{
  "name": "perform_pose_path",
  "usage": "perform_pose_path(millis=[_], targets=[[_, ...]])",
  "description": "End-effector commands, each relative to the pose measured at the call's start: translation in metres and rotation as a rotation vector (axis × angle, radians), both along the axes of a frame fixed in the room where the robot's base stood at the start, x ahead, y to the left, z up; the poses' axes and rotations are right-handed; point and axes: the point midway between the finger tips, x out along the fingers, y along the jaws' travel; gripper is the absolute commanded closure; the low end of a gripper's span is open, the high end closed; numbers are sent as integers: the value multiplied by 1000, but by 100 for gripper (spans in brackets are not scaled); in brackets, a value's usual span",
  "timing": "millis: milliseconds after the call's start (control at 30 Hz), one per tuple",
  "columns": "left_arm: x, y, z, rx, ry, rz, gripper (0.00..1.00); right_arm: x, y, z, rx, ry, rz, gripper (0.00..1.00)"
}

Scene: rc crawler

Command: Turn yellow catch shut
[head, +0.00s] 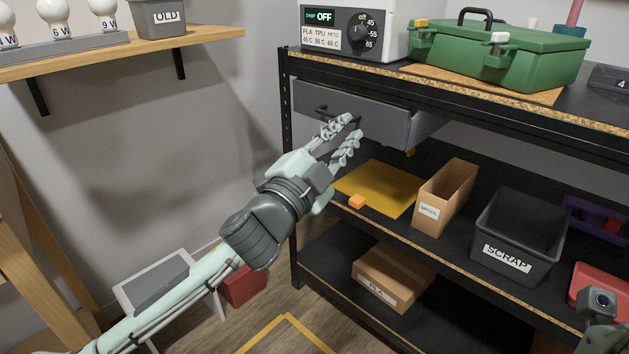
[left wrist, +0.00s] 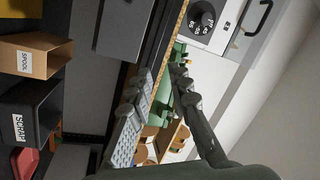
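A green case (head: 500,58) stands on the top shelf with a yellow catch (head: 421,23) at its left and a white catch (head: 500,38) at its right front. My left gripper (head: 349,127) is open and empty in front of the drawer, below the top shelf. Its fingers are apart in the left wrist view (left wrist: 168,85), with part of the green case (left wrist: 163,95) behind them.
A heater box (head: 355,28) with a dial stands left of the case. Below are a yellow sheet (head: 372,187), an orange block (head: 357,202), a cardboard spool box (head: 445,198) and a scrap bin (head: 520,235). A wooden wall shelf (head: 120,50) is at upper left.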

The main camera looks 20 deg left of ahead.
Motion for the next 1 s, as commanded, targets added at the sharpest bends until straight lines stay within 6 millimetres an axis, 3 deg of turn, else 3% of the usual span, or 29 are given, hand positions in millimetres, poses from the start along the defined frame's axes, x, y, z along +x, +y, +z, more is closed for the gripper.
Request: perform_pose_path(millis=[300,500,967,1000], targets=[[-13,26,-55,-82,178,82,81,0,0,0,0,0,0,71],[-21,37,-79,-116,256,118,81,0,0,1,0,0,0,71],[-25,41,-89,-128,289,135,81,0,0,1,0,0,0,71],[-25,41,-89,-128,289,135,76,0,0,1,0,0,0,71]])
